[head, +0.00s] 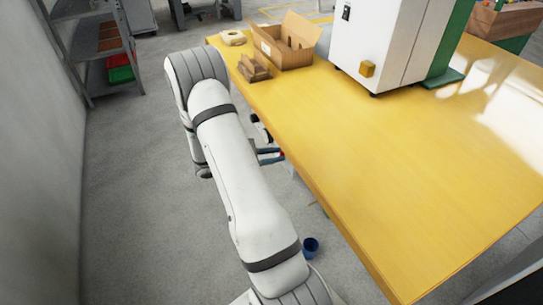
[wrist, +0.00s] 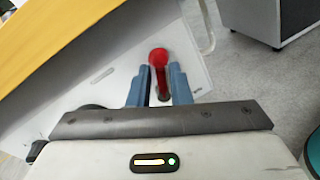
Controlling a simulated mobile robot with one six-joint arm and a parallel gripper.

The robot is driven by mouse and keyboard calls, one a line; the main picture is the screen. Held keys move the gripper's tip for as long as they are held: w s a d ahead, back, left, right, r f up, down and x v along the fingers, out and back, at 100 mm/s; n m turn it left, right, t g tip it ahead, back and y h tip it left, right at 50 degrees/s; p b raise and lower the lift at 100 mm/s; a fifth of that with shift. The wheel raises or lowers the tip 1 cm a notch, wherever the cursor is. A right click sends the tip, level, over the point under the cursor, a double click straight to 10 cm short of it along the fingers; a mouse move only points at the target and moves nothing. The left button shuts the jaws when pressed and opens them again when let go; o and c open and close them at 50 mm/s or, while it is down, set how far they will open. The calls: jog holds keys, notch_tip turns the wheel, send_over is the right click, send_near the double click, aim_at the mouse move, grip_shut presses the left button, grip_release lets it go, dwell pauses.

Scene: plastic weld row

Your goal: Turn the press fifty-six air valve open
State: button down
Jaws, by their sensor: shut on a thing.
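The air valve's red handle (wrist: 158,57) shows in the wrist view, with a round red end and a red bar running down between my fingers. It is in front of a pale panel under the yellow table edge. My gripper (wrist: 161,82) has blue-grey fingers, one on each side of the red bar, and is shut on it. In the head view my gripper (head: 268,155) is beside the table's left edge, partly hidden by my arm and the table. The valve body and any label are not visible.
The yellow table (head: 400,170) fills the right, its near part clear. A white machine (head: 375,45), an open cardboard box (head: 283,50) and small brown parts (head: 253,68) stand on it. A grey shelf (head: 88,60) is at the left. A blue cup-like object (head: 310,247) is below the table edge.

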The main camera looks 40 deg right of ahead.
jog(key=s+f+m+t+b, duration=0.1)
jog(key=m+b, duration=0.2)
jog(key=b, duration=0.1)
jog(key=f+m+b, duration=0.1)
jog(key=m+b, duration=0.2)
jog(key=s+f+m+t+b, duration=0.1)
jog(key=m+b, duration=0.2)
jog(key=b, duration=0.1)
jog(key=shift+s+a+t+b, duration=0.25)
jog(key=shift+s+t+b, duration=0.05)
jog(key=shift+s, duration=0.05)
jog(key=m+b, duration=0.2)
jog(key=b, duration=0.1)
jog(key=shift+s+f+t, duration=0.1)
jog(key=shift+f+t, duration=0.05)
jog(key=shift+t, duration=0.15)
jog(key=shift+b, duration=0.3)
jog(key=c, duration=1.5)
grip_release()
jog(key=shift+c, duration=0.2)
jog(key=shift+o, duration=0.3)
